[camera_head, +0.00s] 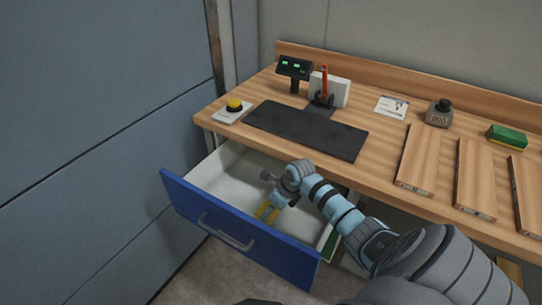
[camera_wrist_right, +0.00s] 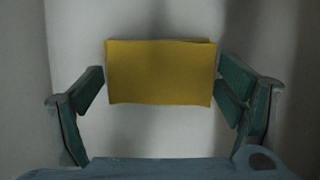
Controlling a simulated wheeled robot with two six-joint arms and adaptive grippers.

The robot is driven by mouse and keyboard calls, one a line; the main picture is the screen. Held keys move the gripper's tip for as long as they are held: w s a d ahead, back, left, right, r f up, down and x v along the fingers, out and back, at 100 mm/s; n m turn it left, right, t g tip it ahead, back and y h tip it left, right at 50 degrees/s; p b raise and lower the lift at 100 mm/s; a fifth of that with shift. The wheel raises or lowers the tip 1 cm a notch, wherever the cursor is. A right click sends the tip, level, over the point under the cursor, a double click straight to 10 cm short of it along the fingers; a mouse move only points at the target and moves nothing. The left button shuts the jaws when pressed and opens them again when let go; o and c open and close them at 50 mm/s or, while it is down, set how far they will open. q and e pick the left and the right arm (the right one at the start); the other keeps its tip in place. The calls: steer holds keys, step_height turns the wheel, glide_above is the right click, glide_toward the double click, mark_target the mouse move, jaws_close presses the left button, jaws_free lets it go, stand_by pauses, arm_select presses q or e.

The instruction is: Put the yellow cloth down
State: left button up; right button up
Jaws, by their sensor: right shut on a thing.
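The yellow cloth (camera_wrist_right: 160,72) is a flat, folded rectangle between the two fingers of my right gripper (camera_wrist_right: 160,85) in the right wrist view. Its left and right edges meet the fingertips, and a pale surface lies behind it. In the head view, my right gripper (camera_head: 268,210) points down inside the open drawer (camera_head: 215,180). Bits of yellow show at its tip; the rest is hidden by the wrist. Whether the cloth touches the drawer floor I cannot tell. My left gripper is not in view.
The drawer has a blue front (camera_head: 235,230) and hangs out below the wooden desk (camera_head: 385,130). On the desk are a dark mat (camera_head: 305,130), a yellow button (camera_head: 234,104), a green and yellow sponge (camera_head: 507,137) and wooden boards (camera_head: 420,155). A grey cabinet wall (camera_head: 90,120) stands at the left.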

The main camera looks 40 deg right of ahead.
steer(key=shift+w+d+f, duration=0.1)
steer(key=shift+d+f, duration=0.05)
steer(key=shift+f, duration=0.55)
steer(key=shift+r, duration=0.1)
steer(key=o, duration=1)
steer(key=shift+f, duration=0.2)
steer(key=shift+o, duration=0.2)
